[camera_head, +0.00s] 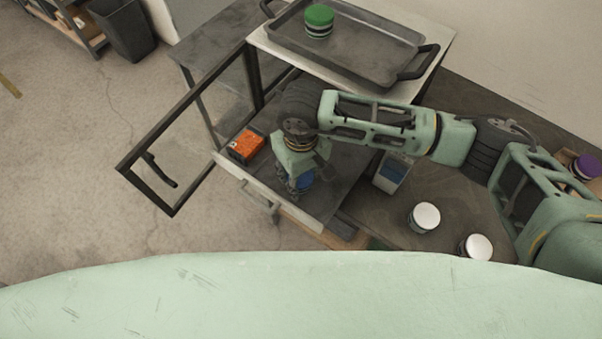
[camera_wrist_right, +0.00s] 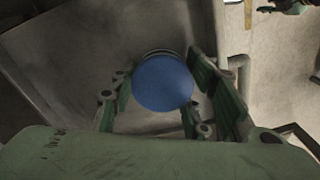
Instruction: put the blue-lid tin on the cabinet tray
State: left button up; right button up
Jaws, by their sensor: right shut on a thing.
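The blue-lid tin (camera_head: 304,181) is in my right gripper (camera_head: 297,186), over the pulled-out drawer at the front of the cabinet. In the right wrist view the round blue lid (camera_wrist_right: 163,83) sits between the green fingers of this gripper (camera_wrist_right: 170,95), which is shut on it. I cannot tell whether the tin touches the drawer floor. The cabinet tray (camera_head: 378,62) is a dark metal tray with handles on top of the cabinet. A green-lid tin (camera_head: 319,20) stands in its far left part. My left gripper is not shown.
An orange box (camera_head: 246,145) lies in the left of the drawer (camera_head: 345,183). A framed door (camera_head: 140,157) stands open at left. Two white-lid tins (camera_head: 425,217) (camera_head: 477,246), a blue-and-white carton (camera_head: 391,174) and a purple-lid tin (camera_head: 585,167) are at right. The tray's middle is free.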

aim_at(301, 176)
jog(key=o, duration=0.9)
jog(key=shift+o, duration=0.2)
jog(key=shift+r+p, duration=0.2)
jog(key=shift+p, duration=0.15)
jog(key=shift+r, duration=0.25)
notch_tip(301, 176, up, 11)
jog(key=b, duration=0.4)
jog(key=shift+r, duration=0.2)
jog(key=shift+s+f, duration=0.1)
